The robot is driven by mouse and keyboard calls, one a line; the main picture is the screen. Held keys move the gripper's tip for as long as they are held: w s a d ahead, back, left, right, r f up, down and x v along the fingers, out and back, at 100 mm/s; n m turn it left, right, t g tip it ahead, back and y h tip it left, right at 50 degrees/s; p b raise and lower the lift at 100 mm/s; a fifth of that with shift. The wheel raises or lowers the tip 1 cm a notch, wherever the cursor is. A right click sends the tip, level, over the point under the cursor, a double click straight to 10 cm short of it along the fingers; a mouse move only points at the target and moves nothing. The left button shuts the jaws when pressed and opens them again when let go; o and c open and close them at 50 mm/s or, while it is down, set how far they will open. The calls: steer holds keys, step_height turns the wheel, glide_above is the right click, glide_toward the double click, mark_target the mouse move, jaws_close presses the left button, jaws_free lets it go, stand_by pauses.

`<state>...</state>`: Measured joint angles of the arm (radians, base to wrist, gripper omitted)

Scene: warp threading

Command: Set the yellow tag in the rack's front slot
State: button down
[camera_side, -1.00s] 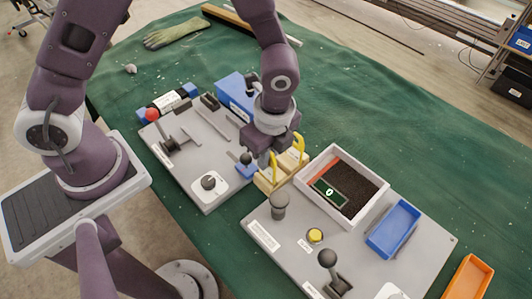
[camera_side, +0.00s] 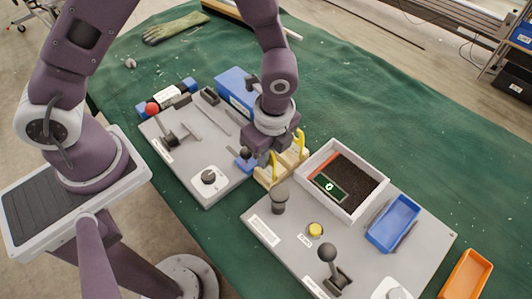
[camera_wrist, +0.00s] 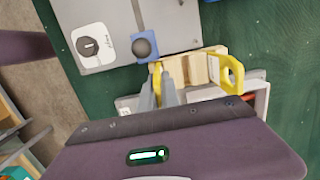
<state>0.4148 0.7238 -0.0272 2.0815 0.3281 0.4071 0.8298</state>
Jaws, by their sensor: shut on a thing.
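The rack is a small pale wooden block, seen in the side view (camera_side: 285,173) between the two grey boards and in the wrist view (camera_wrist: 198,68). One yellow tag (camera_wrist: 156,72) is between my gripper's fingertips (camera_wrist: 158,82) at the rack's left end in the wrist view. It also shows as a thin yellow strip in the side view (camera_side: 273,165). How deep it sits in a slot is hidden. A second yellow piece, looped (camera_wrist: 232,74), stands at the rack's other end. My gripper (camera_side: 268,155) is shut on the first tag, pointing down.
A white-walled tray (camera_side: 343,180) with dark fill stands right of the rack, and a grey post (camera_side: 279,198) stands in front. A blue bin (camera_side: 393,223) and orange bin (camera_side: 465,276) are farther right.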

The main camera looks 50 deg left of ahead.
steer(key=shift+f, duration=0.3)
stand_by(0.6)
steer(key=c, duration=1.2)
jaws_free()
steer(key=shift+r, duration=3.5)
steer(key=s+a+r+n+t, duration=0.1)
steer(key=s+a+r+n, duration=0.1)
steer(key=a+r+n, duration=0.4)
steer(key=s+a+r+n+t, duration=0.1)
steer(key=s+r+n+t, duration=0.15)
steer(key=r, duration=0.65)
steer(key=s+a+r+n, duration=0.1)
steer(key=s+n, duration=0.2)
steer(key=s+a+r+n+t+h, duration=0.1)
steer(key=s+r+n, duration=0.1)
steer(key=s+n, duration=0.1)
steer(key=s+a+r+n+t, duration=0.1)
steer(key=s+r+n, duration=0.1)
steer(key=s+n, duration=0.1)
steer(key=shift+s+a+n, duration=0.2)
steer(key=shift+a+n, duration=0.05)
steer(key=shift+a, duration=0.05)
